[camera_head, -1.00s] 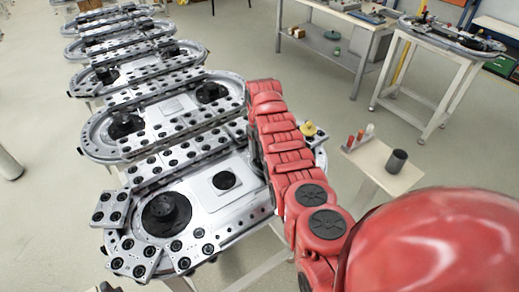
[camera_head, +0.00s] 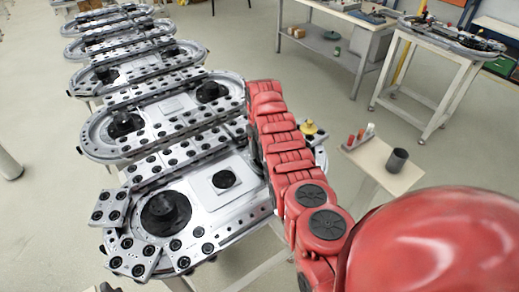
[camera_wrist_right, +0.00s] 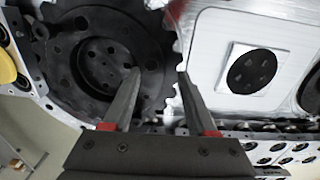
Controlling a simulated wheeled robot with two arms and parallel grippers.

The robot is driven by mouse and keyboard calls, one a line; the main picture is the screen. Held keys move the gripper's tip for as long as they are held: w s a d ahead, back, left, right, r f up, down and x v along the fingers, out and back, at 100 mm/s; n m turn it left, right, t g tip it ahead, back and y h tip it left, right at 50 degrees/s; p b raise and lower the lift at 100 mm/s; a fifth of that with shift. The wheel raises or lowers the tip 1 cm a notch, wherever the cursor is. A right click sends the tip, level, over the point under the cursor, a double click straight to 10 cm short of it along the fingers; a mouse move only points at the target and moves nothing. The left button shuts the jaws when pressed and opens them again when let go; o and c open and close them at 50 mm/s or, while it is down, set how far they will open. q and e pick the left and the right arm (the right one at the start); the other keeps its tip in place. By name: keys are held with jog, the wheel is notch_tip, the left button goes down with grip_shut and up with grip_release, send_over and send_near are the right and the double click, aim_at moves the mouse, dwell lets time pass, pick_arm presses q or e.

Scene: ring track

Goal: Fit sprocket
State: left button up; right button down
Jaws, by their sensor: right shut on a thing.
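In the right wrist view a large black toothed sprocket (camera_wrist_right: 88,62) with several round holes lies at the end of the ring track. My right gripper (camera_wrist_right: 159,76) has its two fingers spread around the sprocket's rim and is shut on it. I cannot tell whether the sprocket sits flat on its seat. In the head view my red right arm hides this sprocket and the gripper. The silver ring track (camera_head: 246,217) carries another black sprocket (camera_head: 166,212) at its left end. My left gripper is in neither view.
A white square plate with a black disc (camera_head: 224,180) sits mid-track. A yellow knob (camera_head: 308,128) stands at the track's right end. A small stand (camera_head: 377,165) holds a dark cup (camera_head: 397,160) and small cylinders. More tracks (camera_head: 165,120) line up behind.

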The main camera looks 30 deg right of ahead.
jog(key=shift+r, duration=0.35)
dwell(0.4)
jog(key=shift+d, duration=0.15)
jog(key=shift+b, duration=0.55)
dwell(1.1)
jog(key=shift+f, duration=0.3)
dwell(0.3)
jog(key=shift+r, duration=0.4)
jog(key=shift+c, duration=0.6)
grip_release()
jog(key=shift+s, duration=0.1)
jog(key=shift+b, duration=0.35)
